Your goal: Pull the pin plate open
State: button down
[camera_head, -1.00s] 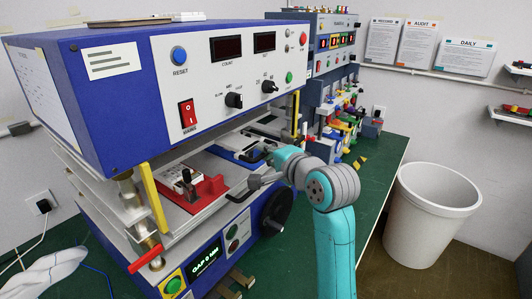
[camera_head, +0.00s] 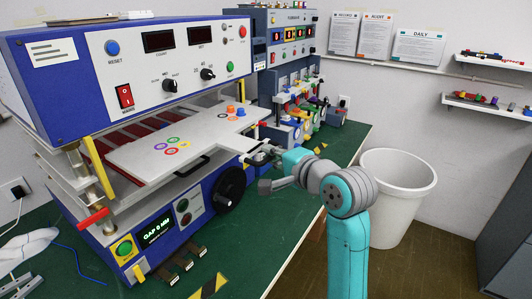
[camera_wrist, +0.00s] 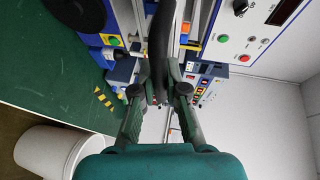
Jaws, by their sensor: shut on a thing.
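The pin plate (camera_head: 210,140) is a flat white plate with coloured rings on its left part and orange and blue pegs on its right part. It sticks out of the front of the blue and white machine, below the upper housing. My gripper (camera_head: 262,158) is at the front right of the plate, low beside its edge. In the wrist view my gripper (camera_wrist: 159,82) is shut on a dark handle (camera_wrist: 158,45) that runs between the fingers. How the handle joins the plate is hidden in the head view.
A black handwheel (camera_head: 229,188) is on the machine front, left of my gripper. A second machine (camera_head: 290,60) with coloured levers stands behind. A white bin (camera_head: 392,205) stands on the floor at right.

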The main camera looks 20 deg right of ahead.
jog(key=c, duration=1.2)
grip_release()
jog(key=v, duration=0.7)
jog(key=shift+s, duration=0.25)
jog(key=s+a+f+n+h, duration=0.1)
jog(key=s+f, duration=0.4)
jog(key=f, duration=0.4)
jog(key=s+a+f+n+h, duration=0.15)
jog(key=s+f, duration=0.25)
jog(key=f, duration=0.5)
jog(key=s+f+n+h, duration=0.1)
jog(key=s+f+n, duration=0.1)
jog(key=s+f, duration=0.5)
jog(key=s+f+n, duration=0.2)
jog(key=s+n, duration=0.1)
jog(key=s, duration=0.6)
jog(key=s+a+f+n, duration=0.1)
jog(key=s+f+n, duration=0.1)
jog(key=s, duration=0.7)
jog(key=s+a+f+n, duration=0.1)
jog(key=s+f+n, duration=0.1)
jog(key=s+n, duration=0.3)
jog(key=s, duration=0.3)
jog(key=shift+s+a+g, duration=0.2)
jog(key=shift+s+g, duration=0.1)
jog(key=shift+s, duration=0.1)
